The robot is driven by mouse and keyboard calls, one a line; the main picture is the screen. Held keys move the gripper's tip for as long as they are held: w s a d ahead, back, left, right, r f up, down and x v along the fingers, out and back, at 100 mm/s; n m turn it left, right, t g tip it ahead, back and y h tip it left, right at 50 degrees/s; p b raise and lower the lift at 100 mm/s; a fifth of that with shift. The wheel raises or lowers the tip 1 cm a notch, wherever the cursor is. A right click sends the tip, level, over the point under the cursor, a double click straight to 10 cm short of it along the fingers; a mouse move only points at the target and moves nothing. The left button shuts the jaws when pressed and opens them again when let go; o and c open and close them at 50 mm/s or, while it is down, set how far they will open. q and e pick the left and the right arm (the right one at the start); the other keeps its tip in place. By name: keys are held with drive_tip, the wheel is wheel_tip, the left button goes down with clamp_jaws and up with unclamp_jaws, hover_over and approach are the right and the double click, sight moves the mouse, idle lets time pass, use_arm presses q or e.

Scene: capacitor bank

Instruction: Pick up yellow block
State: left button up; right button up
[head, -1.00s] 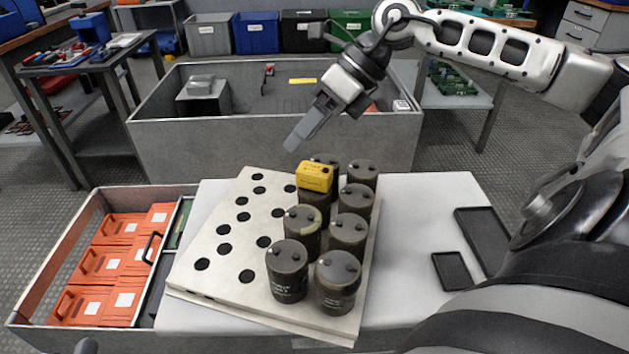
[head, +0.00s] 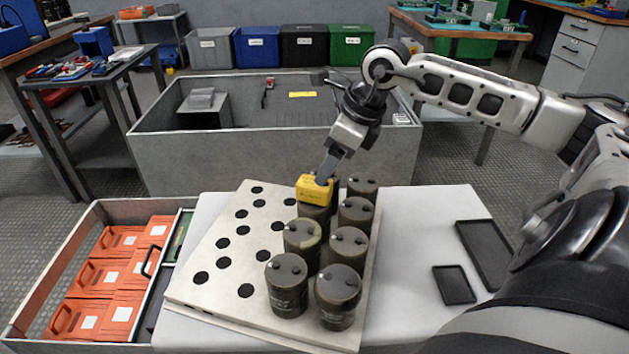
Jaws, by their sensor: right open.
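The yellow block (head: 314,190) sits on top of one of the dark cylindrical capacitors (head: 302,238) in the left row, towards the back of the bank. My right gripper (head: 325,172) points down at the block from above and behind. Its fingers reach the block's top and upper right side; I cannot tell whether they touch it. The jaws are open, and the far finger is hidden. My left gripper is not in view.
Several capacitors stand in two rows on a pale perforated plate (head: 213,291) on a white table (head: 420,215). Two black trays (head: 483,250) lie at the right. A drawer with orange cases (head: 95,275) is at the left. A grey bin (head: 190,165) stands behind.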

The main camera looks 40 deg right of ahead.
sight(314, 191)
drive_tip(key=b+x, duration=0.1)
drive_tip(key=x, duration=0.6)
drive_tip(key=shift+w+a+b, duration=0.15)
drive_tip(key=shift+w+b, duration=0.15)
drive_tip(key=shift+b, duration=0.1)
drive_tip(key=c, duration=1.2)
drive_tip(key=shift+c, duration=0.2)
drive_tip(key=shift+r, duration=0.1)
